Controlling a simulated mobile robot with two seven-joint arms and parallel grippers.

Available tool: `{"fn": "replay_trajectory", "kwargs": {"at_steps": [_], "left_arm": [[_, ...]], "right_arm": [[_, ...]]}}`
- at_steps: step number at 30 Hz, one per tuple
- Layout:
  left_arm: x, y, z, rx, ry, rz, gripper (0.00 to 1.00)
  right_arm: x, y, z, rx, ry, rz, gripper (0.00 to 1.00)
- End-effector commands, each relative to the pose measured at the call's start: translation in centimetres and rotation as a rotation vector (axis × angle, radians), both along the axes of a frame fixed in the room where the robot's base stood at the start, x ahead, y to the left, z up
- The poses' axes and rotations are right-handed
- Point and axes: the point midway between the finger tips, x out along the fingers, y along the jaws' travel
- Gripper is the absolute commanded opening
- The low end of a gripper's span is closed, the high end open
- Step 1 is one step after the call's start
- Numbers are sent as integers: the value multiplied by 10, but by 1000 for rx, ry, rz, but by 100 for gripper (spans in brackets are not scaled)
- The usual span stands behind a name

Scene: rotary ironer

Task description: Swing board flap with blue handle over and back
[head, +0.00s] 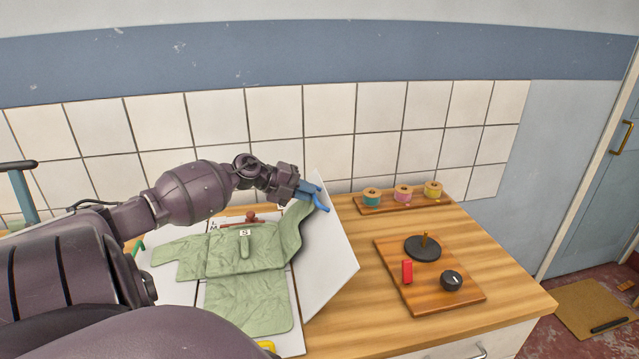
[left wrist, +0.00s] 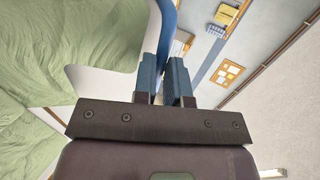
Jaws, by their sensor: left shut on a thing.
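The white board flap (head: 331,255) stands tilted up at the right side of the folding board (head: 291,341). Its blue handle (head: 323,207) is at the flap's upper edge. My left gripper (head: 312,193) is shut on this handle; in the left wrist view the blue handle (left wrist: 166,40) runs between the fingers (left wrist: 165,82). A green garment (head: 246,300) lies spread on the board, and part of it runs up the inner face of the raised flap. My right gripper is not in view.
A rack of thread spools (head: 403,194) stands at the back by the tiled wall. Bare wooden counter (head: 520,300) lies at the right.

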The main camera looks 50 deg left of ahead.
Motion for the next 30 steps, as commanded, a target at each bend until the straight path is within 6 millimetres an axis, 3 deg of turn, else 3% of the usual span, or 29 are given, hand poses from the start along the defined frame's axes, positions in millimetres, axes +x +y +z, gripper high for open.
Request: {"fn": "replay_trajectory", "kwargs": {"at_steps": [8, 18, 30], "left_arm": [[-41, 22, 4, -127, -237, 6, 0], [-90, 47, -5, -271, -519, 4, 0], [-131, 68, -20, -389, -756, -3, 0]], "right_arm": [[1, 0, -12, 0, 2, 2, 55], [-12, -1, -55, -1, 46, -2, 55], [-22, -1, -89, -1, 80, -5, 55]]}}
